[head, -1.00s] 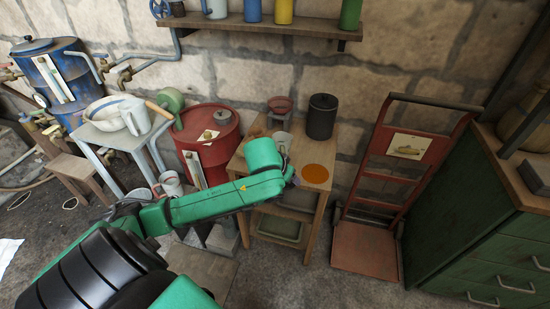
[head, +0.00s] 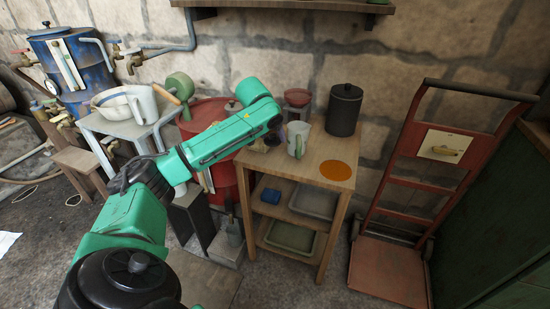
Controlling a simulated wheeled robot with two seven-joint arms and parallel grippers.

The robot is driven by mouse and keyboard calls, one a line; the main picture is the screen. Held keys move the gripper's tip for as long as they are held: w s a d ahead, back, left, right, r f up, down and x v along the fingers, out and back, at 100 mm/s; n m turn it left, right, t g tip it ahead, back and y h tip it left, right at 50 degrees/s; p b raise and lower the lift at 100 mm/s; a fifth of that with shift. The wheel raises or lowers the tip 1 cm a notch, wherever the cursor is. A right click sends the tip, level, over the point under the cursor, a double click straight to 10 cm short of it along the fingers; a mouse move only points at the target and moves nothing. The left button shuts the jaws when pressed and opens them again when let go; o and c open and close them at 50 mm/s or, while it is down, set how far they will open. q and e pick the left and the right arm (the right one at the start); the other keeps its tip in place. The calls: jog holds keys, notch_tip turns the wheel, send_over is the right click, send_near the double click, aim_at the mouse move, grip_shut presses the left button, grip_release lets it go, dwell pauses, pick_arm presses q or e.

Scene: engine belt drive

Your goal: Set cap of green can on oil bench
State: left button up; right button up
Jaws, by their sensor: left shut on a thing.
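My left arm reaches in from the left over the wooden oil bench (head: 330,200). My left gripper (head: 273,138) is a small dark shape at the bench's left side, beside a pale pitcher (head: 298,140). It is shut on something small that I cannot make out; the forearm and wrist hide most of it. I cannot pick out the cap. A green rounded vessel (head: 179,84) stands at the back left, behind the arm; I cannot tell whether it is the green can. My right gripper is not in view.
A dark lidded canister (head: 344,110), a red funnel-like thing (head: 297,97) and an orange disc (head: 336,170) are on the bench. A red drum (head: 209,108) stands to its left, a red hand truck (head: 430,150) to its right.

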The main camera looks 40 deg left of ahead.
pick_arm(q)
notch_tip(320, 180, down, 8)
jog(key=shift+r+b, duration=0.2)
jog(key=shift+b, duration=0.1)
jog(key=o, duration=1.3)
jog(key=v, duration=1.2)
